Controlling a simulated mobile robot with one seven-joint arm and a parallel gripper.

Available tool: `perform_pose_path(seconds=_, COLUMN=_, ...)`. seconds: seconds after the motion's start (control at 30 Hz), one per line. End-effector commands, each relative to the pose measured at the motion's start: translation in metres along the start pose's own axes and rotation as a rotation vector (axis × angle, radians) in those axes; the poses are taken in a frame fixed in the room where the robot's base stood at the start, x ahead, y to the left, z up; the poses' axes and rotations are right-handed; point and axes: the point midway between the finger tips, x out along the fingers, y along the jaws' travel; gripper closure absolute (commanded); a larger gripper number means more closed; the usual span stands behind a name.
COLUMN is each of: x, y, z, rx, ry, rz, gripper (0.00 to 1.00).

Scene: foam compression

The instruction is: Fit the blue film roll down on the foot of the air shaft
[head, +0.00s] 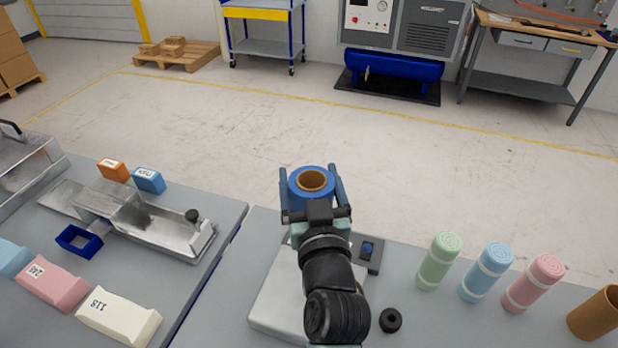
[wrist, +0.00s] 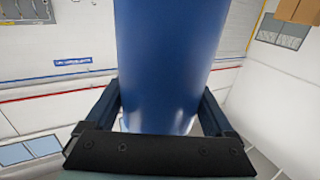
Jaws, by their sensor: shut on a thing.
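The blue film roll (head: 325,174) stands upright in my gripper (head: 312,186), with its brown core showing at the top in the head view. My gripper is shut around its sides. In the wrist view the blue roll (wrist: 172,60) fills the middle, between the two fingers of my gripper (wrist: 165,115).
A black ring (head: 390,320) lies to the right. Green (head: 440,262), blue (head: 486,274) and pink (head: 533,284) foam rolls stand farther right, near a brown tube (head: 597,312). A metal fixture (head: 150,225) occupies the left table.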

Motion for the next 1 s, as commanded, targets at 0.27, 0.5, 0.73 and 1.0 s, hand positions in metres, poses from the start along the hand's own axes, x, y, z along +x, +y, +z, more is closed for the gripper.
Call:
perform_pose_path(seconds=0.27, x=0.0, y=0.0, z=-0.002, rx=0.0, ry=0.005, rz=0.0, gripper=1.0)
perform_pose_path(seconds=0.5, x=0.0, y=0.0, z=0.001, rx=0.0, ry=0.005, rz=0.0, gripper=1.0)
perform_pose_path(seconds=0.73, x=0.0, y=0.0, z=0.008, rx=0.0, ry=0.005, rz=0.0, gripper=1.0)
perform_pose_path(seconds=1.0, x=0.0, y=0.0, z=0.015, rx=0.0, ry=0.005, rz=0.0, gripper=1.0)
